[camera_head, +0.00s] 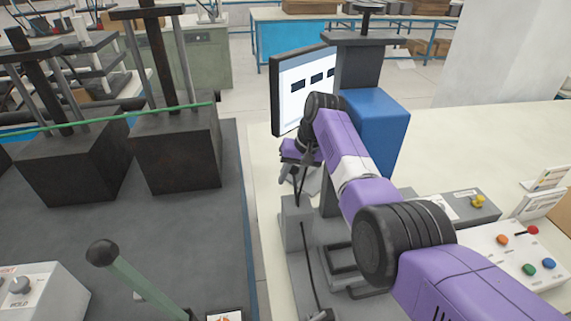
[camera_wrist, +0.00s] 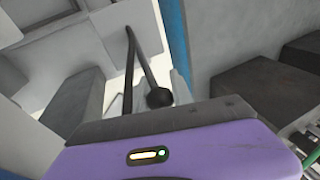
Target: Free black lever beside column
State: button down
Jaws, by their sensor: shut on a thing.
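The black lever (camera_head: 300,188) is a thin dark rod that rises from a grey box beside the column (camera_head: 357,62). Its round black knob (camera_wrist: 159,97) shows in the wrist view, close to the edge of my gripper's purple body, with the rod running up and away. My gripper (camera_head: 289,175) is at the lever's upper end, left of the column, and is shut on the lever.
A monitor (camera_head: 303,90) stands just behind my gripper, and a blue box (camera_head: 375,132) is on its right. A green lever with a dark knob (camera_head: 102,253) is at the front left. Dark blocks (camera_head: 177,150) stand at left. A button panel (camera_head: 517,258) is at right.

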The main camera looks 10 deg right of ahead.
jog(key=shift+f, duration=0.15)
dwell(0.4)
jog(key=c, duration=1.1)
grip_release()
jog(key=shift+w, duration=0.1)
